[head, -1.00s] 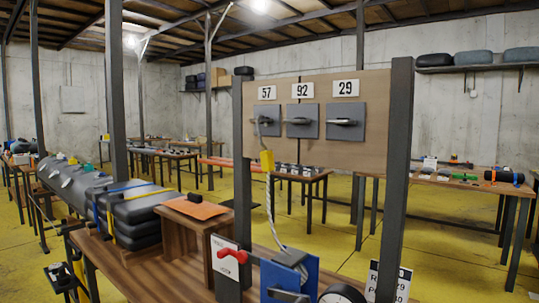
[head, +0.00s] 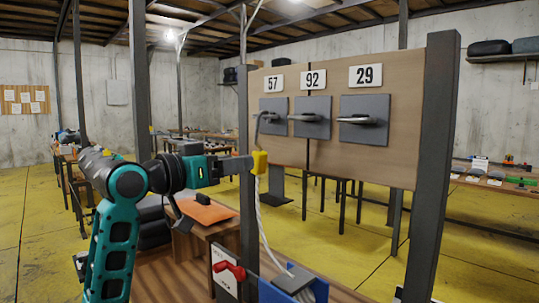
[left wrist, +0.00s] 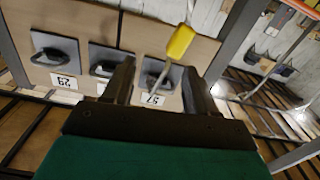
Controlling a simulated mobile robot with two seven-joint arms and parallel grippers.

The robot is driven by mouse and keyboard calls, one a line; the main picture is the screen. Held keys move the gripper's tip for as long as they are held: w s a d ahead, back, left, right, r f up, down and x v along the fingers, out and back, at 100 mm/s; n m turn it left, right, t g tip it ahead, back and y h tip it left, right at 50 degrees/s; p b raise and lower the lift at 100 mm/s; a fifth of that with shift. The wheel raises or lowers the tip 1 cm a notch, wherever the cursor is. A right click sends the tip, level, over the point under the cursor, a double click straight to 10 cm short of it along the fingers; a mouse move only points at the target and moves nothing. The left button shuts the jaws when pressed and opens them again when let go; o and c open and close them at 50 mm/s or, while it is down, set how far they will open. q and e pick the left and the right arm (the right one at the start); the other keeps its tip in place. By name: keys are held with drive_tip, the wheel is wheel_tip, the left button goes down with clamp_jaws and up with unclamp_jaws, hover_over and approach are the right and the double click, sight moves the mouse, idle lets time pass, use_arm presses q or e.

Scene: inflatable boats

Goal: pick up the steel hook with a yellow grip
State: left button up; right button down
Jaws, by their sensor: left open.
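The steel hook (head: 257,130) hangs at the plate under the number 57. Its yellow grip (head: 260,162) is at its lower end, with a pale rope running down from it. My left gripper (head: 248,166) is open, its fingertips at or just beside the yellow grip; contact cannot be told. In the left wrist view, the hook's metal shank (left wrist: 160,76) shows between the two open fingers (left wrist: 158,84), and the yellow grip (left wrist: 180,42) lies beyond the fingertips. My right gripper is not in view.
The wooden board (head: 345,164) with plates 57, 92 and 29 stands between dark posts (head: 432,180). Below are a red-handled item (head: 229,270) and a blue block (head: 292,290) on the bench. An orange sheet (head: 207,212) lies on a wooden box.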

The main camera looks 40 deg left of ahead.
use_arm(q)
drive_tip(key=shift+w+d+f+p, duration=0.15)
drive_tip(key=shift+w+p, duration=0.3)
drive_tip(key=shift+w, duration=1.85)
drive_tip(key=shift+w+d+f+p, duration=0.15)
drive_tip(key=shift+w+p, duration=0.3)
drive_tip(key=shift+w, duration=1.85)
drive_tip(key=shift+r, duration=0.1)
clamp_jaws()
